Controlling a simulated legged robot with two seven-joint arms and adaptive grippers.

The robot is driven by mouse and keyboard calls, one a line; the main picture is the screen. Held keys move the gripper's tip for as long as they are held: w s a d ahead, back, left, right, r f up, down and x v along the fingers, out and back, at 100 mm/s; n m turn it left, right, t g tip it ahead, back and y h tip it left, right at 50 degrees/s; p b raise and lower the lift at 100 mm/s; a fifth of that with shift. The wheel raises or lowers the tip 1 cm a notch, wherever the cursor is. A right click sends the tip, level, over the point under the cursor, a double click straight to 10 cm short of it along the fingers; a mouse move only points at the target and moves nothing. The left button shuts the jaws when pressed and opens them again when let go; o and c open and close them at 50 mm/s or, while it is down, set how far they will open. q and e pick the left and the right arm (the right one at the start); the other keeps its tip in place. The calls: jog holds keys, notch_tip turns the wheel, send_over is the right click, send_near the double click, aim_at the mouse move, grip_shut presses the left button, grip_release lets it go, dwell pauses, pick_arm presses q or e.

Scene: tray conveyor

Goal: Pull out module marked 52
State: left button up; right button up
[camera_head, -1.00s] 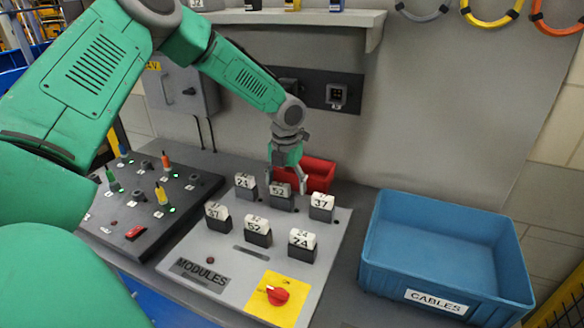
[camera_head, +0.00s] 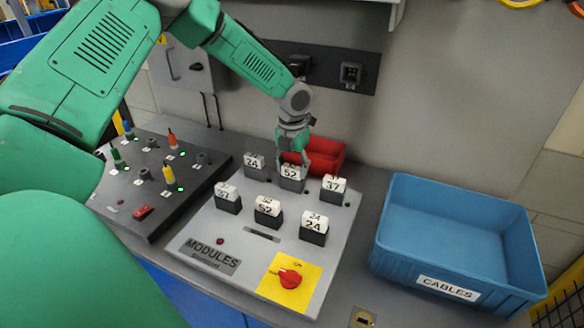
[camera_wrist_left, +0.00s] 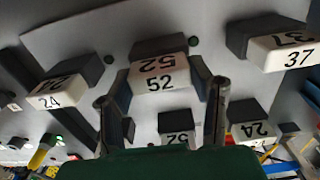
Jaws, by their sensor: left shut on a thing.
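The modules panel (camera_head: 185,235) carries several dark blocks with white number caps. A module marked 52 (camera_head: 291,180) sits in the middle of the back row. My left gripper (camera_head: 292,163) comes down on it from above and is shut on its sides. In the left wrist view this module (camera_wrist_left: 160,78) is between my two fingers. I cannot tell whether it is raised from the panel. A second module marked 52 (camera_head: 268,212) stands in the front row, apart from the gripper. My right gripper is not in view.
Modules 24 (camera_head: 255,168) and 37 (camera_head: 334,191) stand close on either side. A red bin (camera_head: 325,152) lies just behind. A red knob (camera_head: 290,279) is at the panel front. A blue cables bin (camera_head: 400,270) stands right; a dark panel with levers (camera_head: 150,205) is left.

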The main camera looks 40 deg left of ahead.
aim_at(291, 167)
pick_arm(q)
jog(key=shift+a, duration=0.3)
jog(key=shift+r, duration=0.1)
jog(key=shift+c, duration=0.6)
jog(key=shift+w+d+r+p, duration=0.1)
jog(key=shift+d+r+p, duration=0.2)
jog(key=shift+r+p, duration=0.3)
jog(key=shift+r, duration=0.25)
jog(key=shift+a+r+p, duration=0.2)
jog(key=shift+r+p, duration=0.05)
jog(key=shift+p, duration=0.4)
jog(key=shift+d+r+p, duration=0.1)
jog(key=shift+r+p, duration=0.35)
jog(key=shift+r, duration=0.1)
jog(key=shift+r+p, duration=0.6)
jog(key=shift+r, duration=0.05)
